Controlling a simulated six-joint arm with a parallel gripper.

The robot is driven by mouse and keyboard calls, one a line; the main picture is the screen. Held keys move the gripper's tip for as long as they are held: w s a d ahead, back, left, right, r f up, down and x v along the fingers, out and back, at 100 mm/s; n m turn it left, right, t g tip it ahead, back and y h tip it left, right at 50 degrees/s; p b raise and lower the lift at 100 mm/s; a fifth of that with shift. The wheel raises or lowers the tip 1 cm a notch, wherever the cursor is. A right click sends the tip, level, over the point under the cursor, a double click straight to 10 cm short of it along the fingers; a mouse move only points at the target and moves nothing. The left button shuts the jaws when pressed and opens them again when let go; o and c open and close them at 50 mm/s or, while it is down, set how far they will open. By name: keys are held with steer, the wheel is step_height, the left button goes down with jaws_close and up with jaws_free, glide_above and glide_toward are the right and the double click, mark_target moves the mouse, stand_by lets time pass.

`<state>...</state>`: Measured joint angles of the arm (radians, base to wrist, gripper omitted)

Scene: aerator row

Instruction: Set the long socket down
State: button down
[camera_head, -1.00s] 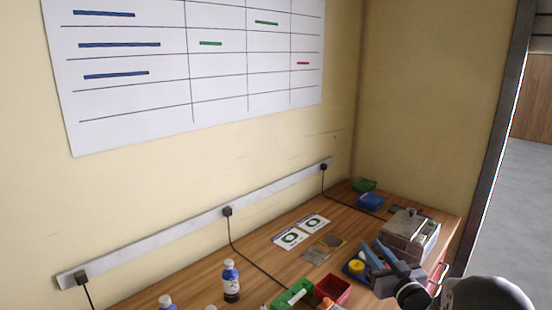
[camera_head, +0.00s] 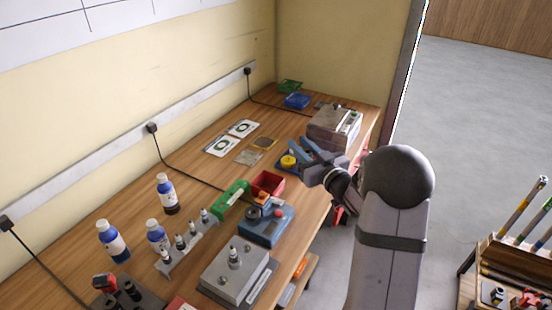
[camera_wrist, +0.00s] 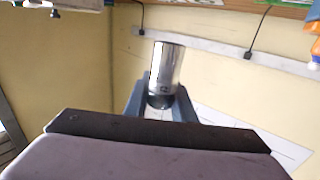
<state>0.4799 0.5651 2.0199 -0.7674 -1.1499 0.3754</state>
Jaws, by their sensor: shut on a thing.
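The long socket (camera_wrist: 165,72) shows in the wrist view as a shiny chrome cylinder with a darker end. My gripper (camera_wrist: 162,90) is shut on it, with one blue-grey finger on each side. In the head view my gripper (camera_head: 305,154) is over the far right part of the wooden bench, by a blue tray (camera_head: 281,166) with a yellow round piece in it. The socket cannot be made out in the head view. Whether it touches anything below is not clear.
A grey metal box (camera_head: 334,127) stands just behind my gripper. A red bin (camera_head: 268,183) and a green bin (camera_head: 232,199) are left of it. Bottles (camera_head: 167,195), a rack (camera_head: 187,243) and a grey block (camera_head: 235,276) fill the near bench.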

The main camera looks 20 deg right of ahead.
step_height(320, 180, down, 3)
steer(key=shift+r+b, duration=0.1)
steer(key=shift+b, duration=0.9)
steer(key=shift+f+p, duration=0.8)
steer(key=shift+f, duration=3.9)
steer(key=shift+f, duration=0.2)
steer(key=shift+f+b, duration=0.15)
steer(key=shift+b, duration=0.2)
steer(key=c, duration=1.5)
jaws_free()
steer(key=shift+p, duration=0.3)
